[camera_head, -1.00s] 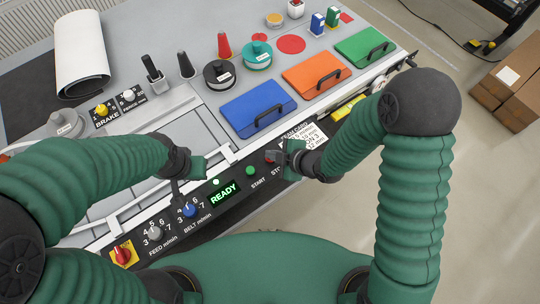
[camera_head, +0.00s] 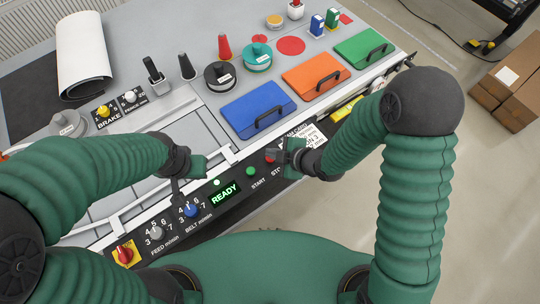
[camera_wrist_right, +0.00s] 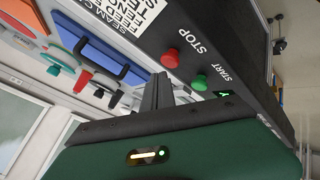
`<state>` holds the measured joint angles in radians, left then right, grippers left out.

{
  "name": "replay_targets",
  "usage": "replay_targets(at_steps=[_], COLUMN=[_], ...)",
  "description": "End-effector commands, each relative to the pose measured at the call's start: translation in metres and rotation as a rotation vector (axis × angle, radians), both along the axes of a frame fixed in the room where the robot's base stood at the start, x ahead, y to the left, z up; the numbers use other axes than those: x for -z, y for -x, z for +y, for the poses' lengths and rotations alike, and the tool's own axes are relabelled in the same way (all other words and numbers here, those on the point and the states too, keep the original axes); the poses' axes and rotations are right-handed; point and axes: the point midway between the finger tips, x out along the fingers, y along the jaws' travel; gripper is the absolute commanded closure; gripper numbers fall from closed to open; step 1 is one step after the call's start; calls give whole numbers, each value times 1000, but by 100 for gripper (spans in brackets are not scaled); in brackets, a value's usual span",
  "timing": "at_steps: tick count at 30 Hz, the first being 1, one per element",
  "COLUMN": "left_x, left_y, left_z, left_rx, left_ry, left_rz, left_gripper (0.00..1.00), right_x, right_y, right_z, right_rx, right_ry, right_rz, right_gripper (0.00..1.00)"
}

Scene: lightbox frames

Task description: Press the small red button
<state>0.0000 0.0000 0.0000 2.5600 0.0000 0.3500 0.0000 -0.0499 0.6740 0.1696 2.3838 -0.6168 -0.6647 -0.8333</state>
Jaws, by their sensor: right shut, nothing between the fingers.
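The small red button (camera_head: 268,159) sits by the STOP label on the black front panel, partly hidden by my right gripper in the head view. It shows clearly in the right wrist view (camera_wrist_right: 170,59) as a round red cap. My right gripper (camera_head: 279,156) is shut and empty, with its fingertips close beside the red button. In the right wrist view the shut fingers (camera_wrist_right: 158,92) stand just below and left of the button; whether they touch it I cannot tell. My left gripper (camera_head: 176,190) hangs over the panel near the blue belt knob; its jaws are unclear.
A green START button (camera_head: 250,171) is close to the red one, also in the right wrist view (camera_wrist_right: 199,82).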

Motion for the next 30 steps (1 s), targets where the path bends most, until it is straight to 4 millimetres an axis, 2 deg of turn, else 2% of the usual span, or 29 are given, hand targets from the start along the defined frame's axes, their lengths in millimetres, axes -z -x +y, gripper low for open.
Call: replay_targets(at_steps=[16,30], left_x=[-42,-41], left_y=[0,0], left_z=[0,0], left_rx=[0,0], left_ry=[0,0], left_rz=[0,0], left_gripper=[100,100], right_x=[-50,-50], right_y=[0,0], right_z=[0,0], right_rx=[0,1], right_ry=[0,0], right_rz=[0,1], right_gripper=[100,100])
